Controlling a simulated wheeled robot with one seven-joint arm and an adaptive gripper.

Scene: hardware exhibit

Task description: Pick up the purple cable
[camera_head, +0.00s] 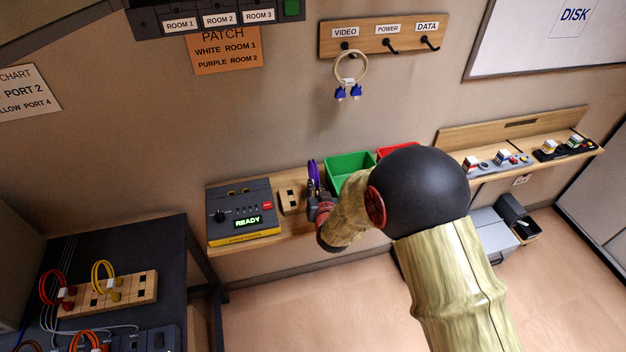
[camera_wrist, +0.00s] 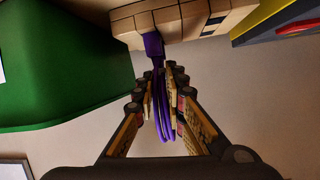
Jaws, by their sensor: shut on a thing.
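The purple cable (camera_wrist: 163,112) is a looped cord with a purple plug. In the wrist view its plug end (camera_wrist: 153,44) is against the wooden block (camera_wrist: 178,20), and the loop runs between my fingers. My gripper (camera_wrist: 162,82) is shut on the purple cable close to the plug. In the head view the purple cable (camera_head: 312,172) stands up beside my gripper (camera_head: 315,196), at the wooden block (camera_head: 289,199). I cannot tell whether the plug is still seated in the block. My arm hides part of the shelf.
A green bin (camera_head: 349,165) is close on the right of the gripper, with a red bin (camera_head: 397,151) beyond it. A cable tester (camera_head: 243,212) reading READY is on the left. A white cable (camera_head: 349,70) hangs from the VIDEO hook above.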

